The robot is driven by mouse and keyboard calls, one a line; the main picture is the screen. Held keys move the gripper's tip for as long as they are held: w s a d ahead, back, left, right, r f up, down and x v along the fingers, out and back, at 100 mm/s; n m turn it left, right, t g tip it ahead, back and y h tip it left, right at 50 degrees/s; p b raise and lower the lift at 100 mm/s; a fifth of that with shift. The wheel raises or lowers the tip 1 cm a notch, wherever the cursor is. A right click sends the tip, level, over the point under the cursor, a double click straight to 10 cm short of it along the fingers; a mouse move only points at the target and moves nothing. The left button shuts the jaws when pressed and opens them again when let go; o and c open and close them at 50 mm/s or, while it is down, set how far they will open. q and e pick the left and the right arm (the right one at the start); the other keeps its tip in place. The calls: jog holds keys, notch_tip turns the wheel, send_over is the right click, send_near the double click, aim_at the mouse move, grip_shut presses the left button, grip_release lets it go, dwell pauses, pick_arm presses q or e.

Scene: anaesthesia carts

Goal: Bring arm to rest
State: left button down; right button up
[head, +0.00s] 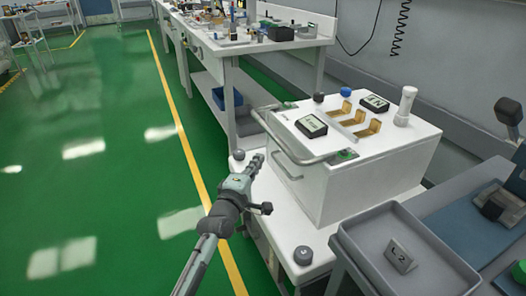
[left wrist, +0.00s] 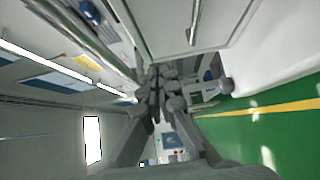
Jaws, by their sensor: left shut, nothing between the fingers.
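My left arm comes in from the bottom left of the head view. Its gripper (head: 257,160) is shut and empty, pointing up and away beside the left side of the white cart (head: 345,185). The fingertips are close to the cart's grey handle (head: 290,152); I cannot tell whether they touch it. In the left wrist view the closed fingers (left wrist: 156,85) show in the middle, with a pale panel and handle above them. My right gripper is not in view.
The cart top holds black labelled blocks (head: 311,125), gold brackets (head: 368,127) and a white cylinder (head: 405,106). A grey tray (head: 365,250) with an "L 2" card stands at lower right. A cluttered workbench (head: 228,55) is behind. Green floor (head: 95,150) at left is clear.

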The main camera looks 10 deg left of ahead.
pick_arm(q)
jog(key=s+a+f+m+g, duration=0.2)
jog(key=s+f+m, duration=0.1)
jog(key=s+f, duration=0.3)
jog(key=s+a+f+m+g+y, duration=0.1)
jog(key=s+f+m+g, duration=0.2)
jog(key=s+f, duration=0.3)
jog(key=s+a+f+m+g, duration=0.2)
jog(key=s+f+m, duration=0.25)
jog(key=f, duration=0.25)
jog(key=s+a+f+m+g+y, duration=0.2)
jog(key=s+a+f+m+g, duration=0.1)
jog(key=s, duration=0.7)
jog(key=s+a+f+m+g+y, duration=0.1)
jog(key=s+a+f+m+g, duration=0.3)
jog(key=s, duration=0.7)
notch_tip(320, 180, down, 3)
jog(key=shift+a+r+y, duration=0.2)
jog(key=shift+a+y, duration=0.2)
jog(key=shift+a, duration=0.8)
